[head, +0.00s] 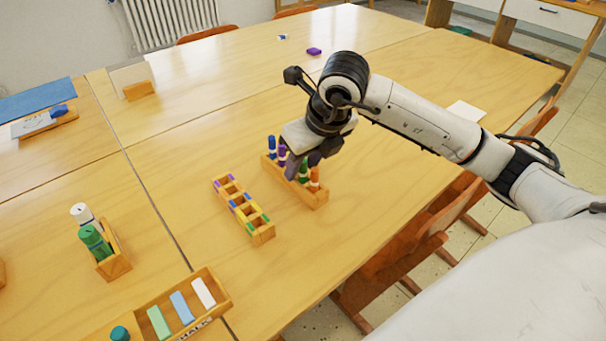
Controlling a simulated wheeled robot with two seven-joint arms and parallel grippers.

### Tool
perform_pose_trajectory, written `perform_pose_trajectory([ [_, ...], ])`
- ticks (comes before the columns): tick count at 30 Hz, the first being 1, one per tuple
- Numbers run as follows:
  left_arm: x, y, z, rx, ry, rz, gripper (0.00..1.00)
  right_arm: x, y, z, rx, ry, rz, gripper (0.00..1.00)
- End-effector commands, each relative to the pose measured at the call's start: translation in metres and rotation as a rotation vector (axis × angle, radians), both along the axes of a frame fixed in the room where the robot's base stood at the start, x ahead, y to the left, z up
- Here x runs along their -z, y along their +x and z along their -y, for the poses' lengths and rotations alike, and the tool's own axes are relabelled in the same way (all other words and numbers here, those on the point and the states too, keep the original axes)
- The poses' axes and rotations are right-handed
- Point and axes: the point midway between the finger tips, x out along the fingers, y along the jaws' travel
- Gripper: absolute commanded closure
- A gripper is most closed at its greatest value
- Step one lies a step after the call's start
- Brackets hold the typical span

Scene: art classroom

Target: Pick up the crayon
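Several crayon-like sticks stand upright in a wooden rack near the middle of the table: a blue one (272,146), a purple one (282,156), a green one (304,171) and an orange one (314,178). My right gripper (300,164) points down over this rack (318,198), its dark fingers between the purple and green sticks. The hand hides part of the rack and any stick behind the fingers. I cannot tell whether the fingers are closed on something. My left gripper is not in view.
A second wooden rack (262,234) with coloured marks lies just left. A chalk box (222,302) holds several chalk sticks at the front. A wooden holder (117,262) with green and white bottles stands at left. Chairs (400,255) line the right edge. The table behind is mostly clear.

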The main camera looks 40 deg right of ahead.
Motion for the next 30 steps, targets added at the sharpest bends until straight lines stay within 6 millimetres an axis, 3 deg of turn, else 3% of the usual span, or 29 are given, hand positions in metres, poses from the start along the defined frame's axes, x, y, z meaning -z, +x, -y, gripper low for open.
perform_pose_trajectory([
  [6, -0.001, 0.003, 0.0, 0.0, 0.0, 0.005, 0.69, 0.001, 0.001, 0.0, 0.0, 0.0, 0.0, 0.65],
  [12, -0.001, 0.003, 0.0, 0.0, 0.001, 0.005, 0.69, 0.0, 0.001, 0.0, 0.0, 0.0, 0.001, 0.99],
  [13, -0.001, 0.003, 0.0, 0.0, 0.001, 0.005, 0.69, 0.0, 0.0, 0.0, 0.0, 0.0, 0.001, 1.0],
  [23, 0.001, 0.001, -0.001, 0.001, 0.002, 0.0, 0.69, -0.005, 0.001, 0.0, 0.001, 0.0, 0.004, 1.0],
  [30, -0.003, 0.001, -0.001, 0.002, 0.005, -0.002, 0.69, -0.048, 0.002, 0.0, 0.001, 0.001, 0.007, 1.0],
])
